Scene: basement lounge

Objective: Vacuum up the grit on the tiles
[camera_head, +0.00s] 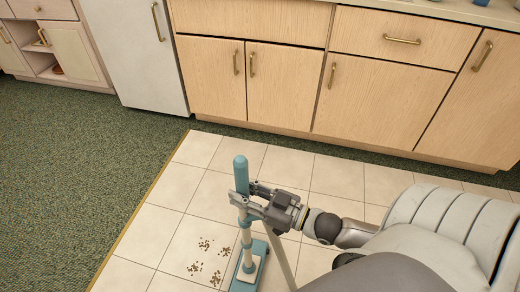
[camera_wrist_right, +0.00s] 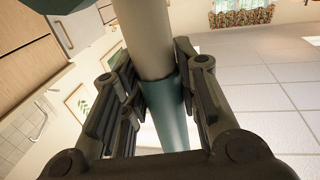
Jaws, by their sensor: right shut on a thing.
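A stick vacuum (camera_head: 241,176) with a teal handle, pale tube and teal floor head (camera_head: 248,272) stands upright on the tiles. My right gripper (camera_head: 246,199) is shut around its upper shaft, just below the handle. In the right wrist view the fingers (camera_wrist_right: 160,95) close on both sides of the pale and teal shaft (camera_wrist_right: 150,45). Brown grit (camera_head: 205,265) lies in several small clusters on the tiles (camera_head: 180,185), just left of the floor head. The grit nearest the head lies close beside it. My left gripper is not in view.
The tiled patch has a yellow-brown edge strip (camera_head: 140,208) on its left, with green carpet (camera_head: 70,170) beyond. Wooden cabinets (camera_head: 290,80) and a white fridge-like door (camera_head: 135,50) line the back. Tiles behind and left of the grit are clear.

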